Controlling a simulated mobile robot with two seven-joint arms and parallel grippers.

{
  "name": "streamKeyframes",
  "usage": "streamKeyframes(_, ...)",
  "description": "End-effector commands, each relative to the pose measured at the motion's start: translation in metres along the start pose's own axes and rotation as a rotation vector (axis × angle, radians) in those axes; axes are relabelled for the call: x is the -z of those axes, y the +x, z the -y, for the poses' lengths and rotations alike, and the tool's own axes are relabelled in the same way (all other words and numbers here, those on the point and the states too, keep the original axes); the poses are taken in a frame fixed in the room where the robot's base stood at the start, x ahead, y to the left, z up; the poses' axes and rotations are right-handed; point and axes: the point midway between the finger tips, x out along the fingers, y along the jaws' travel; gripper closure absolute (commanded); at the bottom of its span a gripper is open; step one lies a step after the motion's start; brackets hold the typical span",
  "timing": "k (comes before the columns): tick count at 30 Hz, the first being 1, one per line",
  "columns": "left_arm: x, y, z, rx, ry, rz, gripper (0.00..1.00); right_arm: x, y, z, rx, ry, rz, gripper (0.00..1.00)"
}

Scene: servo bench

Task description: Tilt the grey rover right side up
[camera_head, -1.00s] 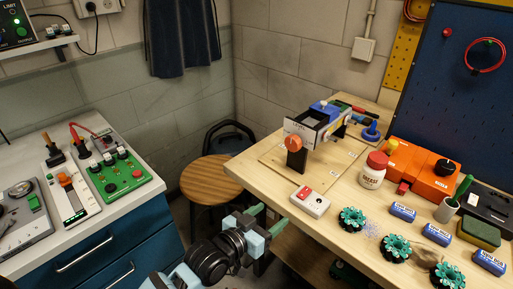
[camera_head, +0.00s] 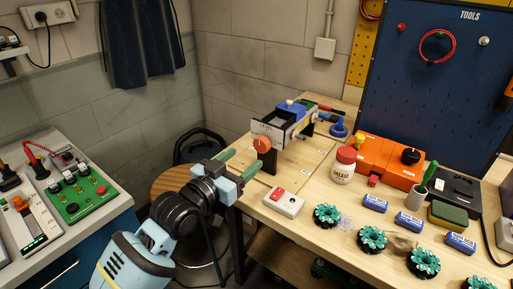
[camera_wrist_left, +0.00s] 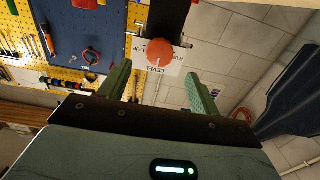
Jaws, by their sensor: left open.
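I cannot clearly make out a grey rover. On the wooden bench stands a fixture with a round orange knob (camera_head: 262,145), a white lettered plate (camera_head: 267,132) and a dark, blue-topped frame (camera_head: 291,113) behind. The knob (camera_wrist_left: 160,52) and upside-down plate lettering also show in the left wrist view. My left gripper (camera_head: 240,163) is open and empty, its green fingers pointing at the fixture from the left front. In the wrist view the knob appears between and beyond the fingers (camera_wrist_left: 158,78), apart from them.
A white box with a red button (camera_head: 284,202) lies nearest the gripper on the bench. A grease jar (camera_head: 343,166), an orange tool box (camera_head: 390,159), blue cells and green flower-like parts (camera_head: 327,215) fill the right side. A round stool (camera_head: 172,181) stands behind my arm.

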Motion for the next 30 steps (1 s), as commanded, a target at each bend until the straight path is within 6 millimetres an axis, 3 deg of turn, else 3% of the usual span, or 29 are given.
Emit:
streamKeyframes(15, 0.000, 0.063, 0.000, 0.000, -0.001, 0.000, 0.37, -0.007, 0.000, 0.000, 0.001, -0.002, 0.011, 0.64)
streamKeyframes(28, 0.001, 0.072, 0.000, 0.000, 0.001, -0.002, 0.37, -0.004, 0.002, -0.001, 0.001, -0.003, 0.007, 0.64)
streamKeyframes(30, 0.001, 0.072, 0.000, 0.000, 0.000, -0.002, 0.44, -0.003, 0.002, -0.001, 0.000, -0.003, 0.004, 0.64)
